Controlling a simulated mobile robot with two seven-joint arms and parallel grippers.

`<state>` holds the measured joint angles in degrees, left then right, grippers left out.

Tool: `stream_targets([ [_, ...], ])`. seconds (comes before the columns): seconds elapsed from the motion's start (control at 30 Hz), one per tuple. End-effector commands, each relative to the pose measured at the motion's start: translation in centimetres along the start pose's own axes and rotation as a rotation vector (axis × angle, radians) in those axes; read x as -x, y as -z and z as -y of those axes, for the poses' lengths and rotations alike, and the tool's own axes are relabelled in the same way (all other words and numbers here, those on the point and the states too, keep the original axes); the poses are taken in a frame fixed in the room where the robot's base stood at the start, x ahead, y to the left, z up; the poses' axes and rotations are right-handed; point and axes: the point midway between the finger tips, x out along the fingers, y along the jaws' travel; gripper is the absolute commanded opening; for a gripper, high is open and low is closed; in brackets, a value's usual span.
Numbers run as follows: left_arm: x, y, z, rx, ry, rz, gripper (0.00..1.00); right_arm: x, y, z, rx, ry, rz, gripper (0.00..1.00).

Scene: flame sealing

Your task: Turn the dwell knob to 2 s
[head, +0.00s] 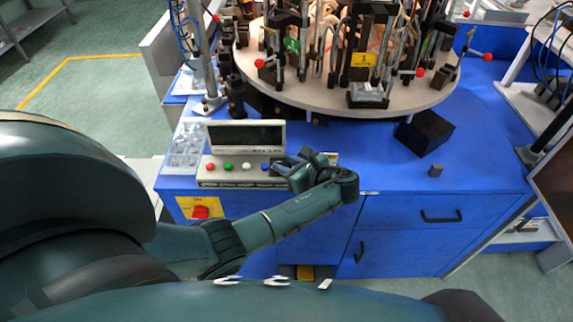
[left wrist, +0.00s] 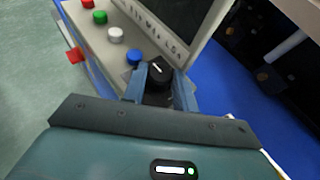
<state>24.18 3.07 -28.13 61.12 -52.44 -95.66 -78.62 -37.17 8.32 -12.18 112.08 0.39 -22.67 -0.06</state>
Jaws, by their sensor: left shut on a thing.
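The dwell knob (left wrist: 159,74) is black with a white pointer line on its top face, at the right end of the control box (head: 222,174). My left gripper (head: 283,165) reaches the box from the right and is shut on the knob; in the left wrist view its fingers (left wrist: 156,86) stand on either side of it. The knob is mostly hidden behind the gripper in the head view. I cannot read any scale marks around the knob. My right gripper is not in view.
The box carries a dark screen (head: 246,135) and red, green, white and blue buttons (head: 247,167). Behind it stands a round turntable (head: 330,97) crowded with fixtures. A clear tray (head: 185,147) lies left of the box. A black block (head: 424,132) sits on the blue bench (head: 480,150) at right.

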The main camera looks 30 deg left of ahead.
Motion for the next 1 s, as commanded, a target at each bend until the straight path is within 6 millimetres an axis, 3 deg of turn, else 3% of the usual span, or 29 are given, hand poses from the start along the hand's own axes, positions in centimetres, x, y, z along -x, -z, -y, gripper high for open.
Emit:
stream_targets([
  [0.47, -0.1, 0.0, 0.0, 0.005, -0.013, -0.001, 0.06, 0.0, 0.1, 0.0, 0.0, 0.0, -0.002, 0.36],
  [0.5, -0.1, 0.0, 0.0, 0.005, -0.013, -0.001, 0.31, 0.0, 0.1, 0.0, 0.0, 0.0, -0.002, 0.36],
  [0.57, -0.1, 0.0, 0.0, 0.005, -0.013, -0.001, 0.36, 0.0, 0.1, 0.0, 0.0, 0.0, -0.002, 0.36],
  [0.87, 0.2, 0.0, 0.0, 0.005, -0.011, -0.001, 0.37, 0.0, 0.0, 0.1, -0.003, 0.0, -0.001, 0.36],
  [1.0, 1.7, 0.1, 0.1, 0.006, -0.01, -0.002, 0.37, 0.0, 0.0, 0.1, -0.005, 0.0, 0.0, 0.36],
])
